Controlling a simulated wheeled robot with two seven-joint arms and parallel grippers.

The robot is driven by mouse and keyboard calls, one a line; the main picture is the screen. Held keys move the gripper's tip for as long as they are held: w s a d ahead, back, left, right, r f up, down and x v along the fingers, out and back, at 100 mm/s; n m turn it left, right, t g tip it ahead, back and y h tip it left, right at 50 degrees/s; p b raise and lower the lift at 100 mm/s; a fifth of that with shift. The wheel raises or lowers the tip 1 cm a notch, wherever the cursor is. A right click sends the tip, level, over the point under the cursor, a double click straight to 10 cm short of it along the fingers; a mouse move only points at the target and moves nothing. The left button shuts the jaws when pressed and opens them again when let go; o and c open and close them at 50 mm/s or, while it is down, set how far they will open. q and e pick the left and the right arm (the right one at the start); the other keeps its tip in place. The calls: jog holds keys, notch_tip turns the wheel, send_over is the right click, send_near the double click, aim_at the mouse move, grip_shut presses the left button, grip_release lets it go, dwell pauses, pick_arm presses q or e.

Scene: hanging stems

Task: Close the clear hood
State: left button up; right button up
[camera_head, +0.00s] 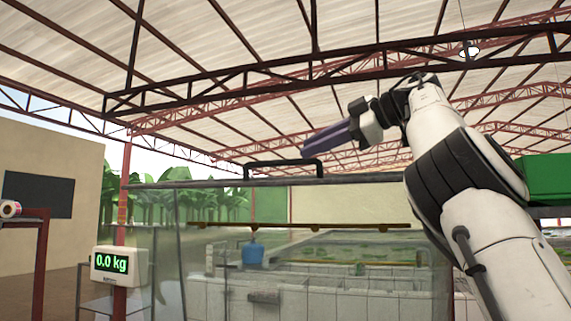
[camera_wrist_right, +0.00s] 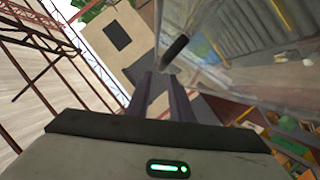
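The clear hood (camera_head: 300,258) is a large see-through box with a dark top edge, in front of me in the head view. A black handle (camera_head: 283,163) rises from its top edge. My right gripper (camera_head: 306,150) comes in from the right, its purple fingers pointing left, close to the handle's right end. In the right wrist view the fingers (camera_wrist_right: 154,77) have a gap between them with nothing in it. A dark bar, seemingly the handle (camera_wrist_right: 175,50), shows just beyond the tips, a little to the right. Whether they touch is unclear. My left gripper is not in view.
A scale display (camera_head: 116,264) reading 0.0 kg stands at the left of the hood. A red-framed stand with a roll (camera_head: 10,209) is at the far left. A green object (camera_head: 542,181) is behind my right arm. Block-walled beds lie beyond the hood.

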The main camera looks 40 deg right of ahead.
aim_at(278, 163)
jog(key=shift+w+a+f, duration=0.1)
jog(key=shift+w+f, duration=0.2)
jog(key=shift+f, duration=0.05)
jog(key=x, duration=0.9)
jog(key=shift+w+a+f+p, duration=0.1)
jog(key=shift+w+a+p, duration=0.05)
jog(key=shift+a+p, duration=0.15)
grip_shut()
